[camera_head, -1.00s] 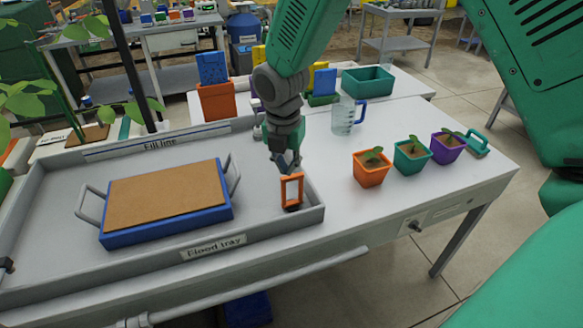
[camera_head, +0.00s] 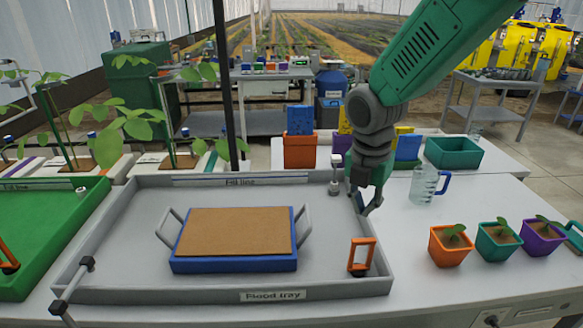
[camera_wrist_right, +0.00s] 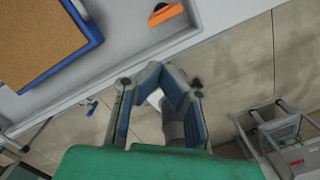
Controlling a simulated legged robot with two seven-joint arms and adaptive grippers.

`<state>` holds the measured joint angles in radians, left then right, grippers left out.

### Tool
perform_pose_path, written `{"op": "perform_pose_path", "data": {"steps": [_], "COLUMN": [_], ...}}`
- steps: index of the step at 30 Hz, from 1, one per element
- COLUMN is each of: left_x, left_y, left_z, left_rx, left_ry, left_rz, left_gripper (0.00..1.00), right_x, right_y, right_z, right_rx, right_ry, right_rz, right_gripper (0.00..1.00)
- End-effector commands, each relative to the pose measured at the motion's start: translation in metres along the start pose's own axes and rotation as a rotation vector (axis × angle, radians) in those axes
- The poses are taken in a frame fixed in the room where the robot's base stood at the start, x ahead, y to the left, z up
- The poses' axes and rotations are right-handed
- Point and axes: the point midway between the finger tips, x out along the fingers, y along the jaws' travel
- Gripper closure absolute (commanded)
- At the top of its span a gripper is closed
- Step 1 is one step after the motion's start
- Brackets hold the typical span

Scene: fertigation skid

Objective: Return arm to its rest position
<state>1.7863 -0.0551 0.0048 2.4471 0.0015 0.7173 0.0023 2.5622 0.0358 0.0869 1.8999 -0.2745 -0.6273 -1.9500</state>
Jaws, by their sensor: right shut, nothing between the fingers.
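My right gripper (camera_head: 368,211) is shut and empty. It hangs over the right wall of the grey flood tray (camera_head: 120,240), just above and behind the orange handle (camera_head: 361,253) in the tray's front right corner, and apart from it. In the right wrist view the fingertips (camera_wrist_right: 154,68) meet with nothing held; the orange handle (camera_wrist_right: 167,14) lies at the top edge. A blue tray with a brown top (camera_head: 235,238) and two grey side handles sits inside the flood tray. My left gripper is not in view.
Three potted seedlings, orange (camera_head: 450,247), teal (camera_head: 497,243) and purple (camera_head: 541,238), stand on the right of the bench. A clear jug (camera_head: 423,186) with a blue handle stands behind them. A green tray (camera_head: 50,235) is at the left. Bench surface between jug and pots is clear.

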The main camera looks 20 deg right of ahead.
Motion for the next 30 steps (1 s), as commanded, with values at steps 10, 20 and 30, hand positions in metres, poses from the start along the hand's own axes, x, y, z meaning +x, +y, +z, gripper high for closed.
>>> {"op": "perform_pose_path", "data": {"steps": [10,20,30], "left_x": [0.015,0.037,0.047], "left_y": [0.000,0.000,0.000], "left_z": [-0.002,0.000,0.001], "left_rx": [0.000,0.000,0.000], "left_ry": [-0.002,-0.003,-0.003], "left_rz": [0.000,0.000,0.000], "left_gripper": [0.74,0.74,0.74], "right_x": [0.118,0.275,0.309], "right_y": [-0.027,-0.141,-0.217], "right_z": [-0.050,-0.156,-0.201], "right_rx": [0.463,1.539,2.143], "right_ry": [0.076,0.124,0.080], "right_rz": [-0.002,-0.054,-0.048], "right_gripper": [1.00,1.00,1.00]}}
